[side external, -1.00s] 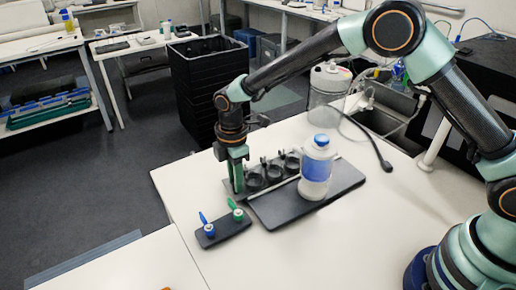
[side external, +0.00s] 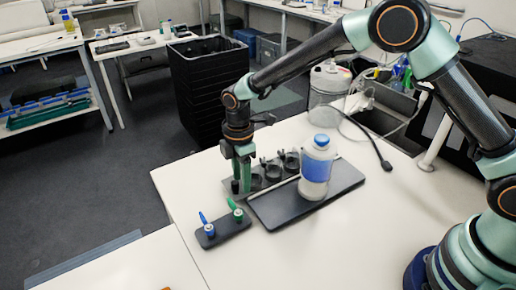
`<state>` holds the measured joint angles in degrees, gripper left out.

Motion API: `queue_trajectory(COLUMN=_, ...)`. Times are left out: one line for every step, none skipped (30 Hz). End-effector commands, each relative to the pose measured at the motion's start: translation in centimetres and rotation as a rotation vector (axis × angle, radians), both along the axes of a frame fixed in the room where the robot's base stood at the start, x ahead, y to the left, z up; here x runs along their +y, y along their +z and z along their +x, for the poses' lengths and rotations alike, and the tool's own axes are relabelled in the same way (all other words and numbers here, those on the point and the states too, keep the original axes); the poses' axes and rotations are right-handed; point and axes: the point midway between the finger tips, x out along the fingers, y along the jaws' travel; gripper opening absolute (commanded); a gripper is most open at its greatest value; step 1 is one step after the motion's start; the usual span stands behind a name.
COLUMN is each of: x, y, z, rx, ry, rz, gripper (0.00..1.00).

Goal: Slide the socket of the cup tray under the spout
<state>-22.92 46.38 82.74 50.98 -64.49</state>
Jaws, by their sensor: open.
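The cup tray (side external: 228,183) is a dark strip at mid-picture, behind the flat black plate. It carries several black ring-shaped cups or sockets (side external: 273,173) in a row. My gripper (side external: 241,188) points down at the tray's left end with its green fingers apart. A small dark upright piece (side external: 235,187) shows at the fingers, perhaps the tray's handle; I cannot tell whether they touch it. A white bottle (side external: 316,166) with a blue label and blue cap stands upright on the black plate. I cannot make out a spout for certain.
The black plate (side external: 266,216) lies in front of the tray. A small dark holder (side external: 232,229) with a blue and a green item stands near the front left bench edge. The front right bench is clear.

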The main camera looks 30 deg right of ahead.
Motion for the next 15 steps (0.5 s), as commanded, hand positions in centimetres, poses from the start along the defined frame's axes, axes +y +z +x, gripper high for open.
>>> queue_trajectory(x=-0.5, y=0.1, z=0.0, rx=-0.001, ry=-0.002, rz=0.001, gripper=0.47)
queue_trajectory(x=-0.8, y=0.1, z=0.0, rx=-0.001, ry=-0.001, rz=0.001, gripper=0.47)
queue_trajectory(x=-1.1, y=0.1, z=0.0, rx=-0.001, ry=-0.001, rz=0.001, gripper=0.47)
queue_trajectory(x=-1.4, y=0.1, z=0.0, rx=-0.002, ry=-0.002, rz=0.001, gripper=0.47)
queue_trajectory(x=-1.7, y=0.1, z=0.0, rx=-0.002, ry=-0.002, rz=0.001, gripper=0.47)
queue_trajectory(x=-2.1, y=0.0, z=0.0, rx=-0.001, ry=-0.002, rz=0.001, gripper=0.47)
queue_trajectory(x=-2.3, y=0.0, z=-0.1, rx=-0.001, ry=-0.001, rz=0.000, gripper=0.47)
queue_trajectory(x=-2.6, y=0.0, z=-0.1, rx=-0.001, ry=-0.001, rz=0.000, gripper=0.47)
queue_trajectory(x=-3.0, y=0.1, z=-0.1, rx=-0.001, ry=-0.001, rz=0.001, gripper=0.47)
queue_trajectory(x=-3.2, y=0.1, z=-0.1, rx=-0.001, ry=-0.002, rz=0.001, gripper=0.47)
queue_trajectory(x=-3.5, y=0.1, z=-0.1, rx=-0.001, ry=-0.002, rz=0.001, gripper=0.47)
queue_trajectory(x=-3.7, y=0.0, z=-0.1, rx=-0.001, ry=-0.002, rz=0.001, gripper=0.47)
queue_trajectory(x=-3.9, y=0.0, z=-0.1, rx=-0.001, ry=-0.001, rz=0.001, gripper=0.47)
queue_trajectory(x=-4.0, y=0.0, z=-0.2, rx=-0.001, ry=0.000, rz=0.001, gripper=0.47)
queue_trajectory(x=-4.1, y=0.0, z=-0.1, rx=-0.002, ry=0.000, rz=0.001, gripper=0.47)
